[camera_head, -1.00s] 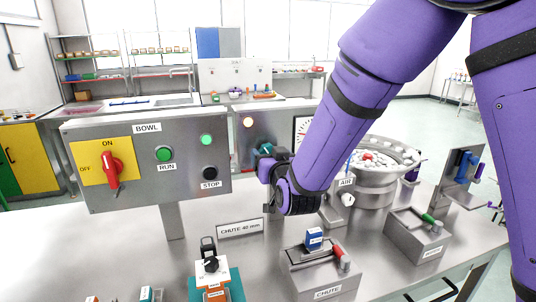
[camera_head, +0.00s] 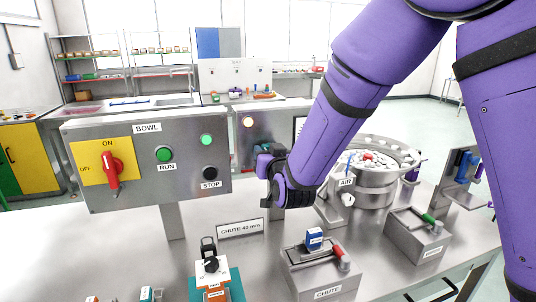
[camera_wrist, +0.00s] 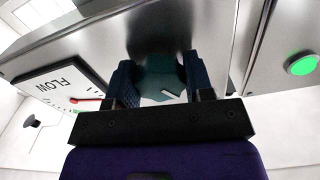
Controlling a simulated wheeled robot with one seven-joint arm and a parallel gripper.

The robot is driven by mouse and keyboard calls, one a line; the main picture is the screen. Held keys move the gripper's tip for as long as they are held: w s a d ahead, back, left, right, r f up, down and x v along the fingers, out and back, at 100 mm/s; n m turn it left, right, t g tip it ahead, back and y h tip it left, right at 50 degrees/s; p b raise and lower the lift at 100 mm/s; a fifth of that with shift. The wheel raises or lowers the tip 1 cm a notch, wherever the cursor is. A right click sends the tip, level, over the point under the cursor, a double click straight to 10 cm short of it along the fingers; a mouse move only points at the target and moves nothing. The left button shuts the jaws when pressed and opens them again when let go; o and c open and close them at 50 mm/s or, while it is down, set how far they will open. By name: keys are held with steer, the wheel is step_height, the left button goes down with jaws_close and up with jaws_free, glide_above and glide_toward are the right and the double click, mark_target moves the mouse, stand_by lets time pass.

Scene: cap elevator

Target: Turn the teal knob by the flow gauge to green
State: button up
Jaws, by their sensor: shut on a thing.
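In the wrist view the teal knob (camera_wrist: 163,78) sits between the two fingers of my gripper (camera_wrist: 161,84), which is shut on it. A short white mark shows on the knob's face. The flow gauge (camera_wrist: 62,90) is beside it at the left of the wrist view, upside down, with a red needle. My arm hides nearly all of the gauge there.
The BOWL box (camera_head: 130,180) with a red switch (camera_head: 113,170) stands close on the left. The bowl feeder (camera_head: 375,185) is at right. The CHUTE block (camera_head: 318,272) stands in front on the bench.

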steer(key=shift+m, duration=0.3)
steer(key=m, duration=0.6)
steer(key=shift+m, duration=0.3)
steer(key=m, duration=0.6)
steer(key=shift+r+m, duration=0.1)
steer(key=shift+m, duration=0.2)
steer(key=o, duration=0.9)
steer(key=v, duration=1.1)
